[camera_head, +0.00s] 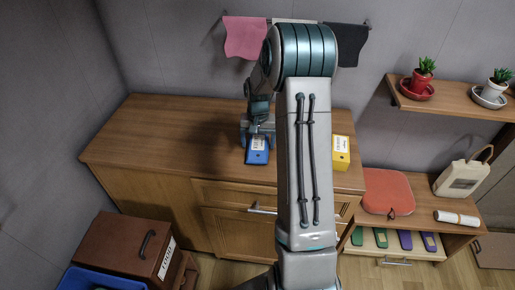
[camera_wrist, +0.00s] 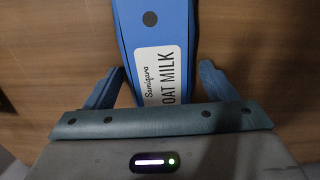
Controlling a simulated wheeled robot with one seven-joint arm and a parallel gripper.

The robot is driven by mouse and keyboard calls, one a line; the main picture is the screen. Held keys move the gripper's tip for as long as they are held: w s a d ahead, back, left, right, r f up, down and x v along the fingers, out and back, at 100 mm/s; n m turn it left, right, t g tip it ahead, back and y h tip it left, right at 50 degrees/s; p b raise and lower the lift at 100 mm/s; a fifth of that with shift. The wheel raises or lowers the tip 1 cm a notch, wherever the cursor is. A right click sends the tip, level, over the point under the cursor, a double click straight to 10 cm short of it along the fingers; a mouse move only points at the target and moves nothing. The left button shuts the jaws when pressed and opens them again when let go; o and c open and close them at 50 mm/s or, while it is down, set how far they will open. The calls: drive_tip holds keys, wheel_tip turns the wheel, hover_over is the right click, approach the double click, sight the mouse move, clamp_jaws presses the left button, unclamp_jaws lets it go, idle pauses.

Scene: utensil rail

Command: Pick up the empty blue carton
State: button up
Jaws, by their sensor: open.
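A blue carton (camera_head: 257,150) stands or lies near the front edge of the wooden counter (camera_head: 165,125) in the head view. In the wrist view the blue carton (camera_wrist: 155,25) has a white label reading "OAT MILK". My gripper (camera_wrist: 154,88) is open, with one blue finger on each side of the carton and a gap visible at each side. The carton's lower part is hidden behind my gripper body in the wrist view. In the head view my gripper (camera_head: 258,132) is at the carton, partly hidden by my arm.
A yellow carton (camera_head: 340,153) stands on the counter to the right, beyond my arm. A red case (camera_head: 387,191) and a cream bag (camera_head: 463,178) are on a lower surface at right. Potted plants sit on a wall shelf (camera_head: 450,103). The counter's left part is clear.

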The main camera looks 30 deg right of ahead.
sight(262, 143)
drive_tip(key=c, duration=1)
drive_tip(key=shift+c, duration=0.3)
drive_tip(key=shift+r, duration=0.5)
drive_tip(key=r, duration=0.2)
drive_tip(key=d+r, duration=0.1)
drive_tip(key=shift+s+r+b, duration=0.2)
drive_tip(key=shift+r+b, duration=0.1)
drive_tip(key=shift+r, duration=0.1)
drive_tip(key=s+d+r, duration=0.5)
drive_tip(key=d+r, duration=0.1)
drive_tip(key=d, duration=0.3)
drive_tip(key=shift+s+r+b, duration=0.15)
drive_tip(key=shift+s+b, duration=0.05)
drive_tip(key=shift+b, duration=0.1)
